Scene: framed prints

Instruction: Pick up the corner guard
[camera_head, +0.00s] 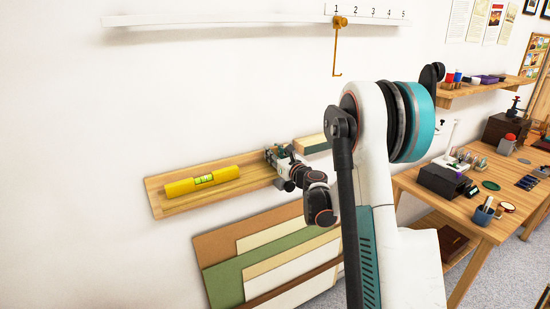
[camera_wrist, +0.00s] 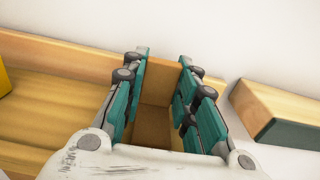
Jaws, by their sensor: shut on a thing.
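The corner guard (camera_wrist: 155,120) is a brown, angled piece with two faces meeting at a crease, seen between the fingers in the wrist view. My gripper (camera_wrist: 164,80) is shut on it, with teal-padded fingers on its left and right sides. In the head view my gripper (camera_head: 275,155) is at the right part of a wooden wall ledge (camera_head: 160,204). There the guard is hidden or too small to make out. I cannot tell whether the guard touches the ledge.
A yellow spirit level (camera_head: 203,182) lies on the ledge left of my gripper. A wooden block with a dark green side (camera_wrist: 275,112) is close on the right. Several boards (camera_head: 225,275) lean below. A wooden table (camera_head: 420,190) with tools stands at right.

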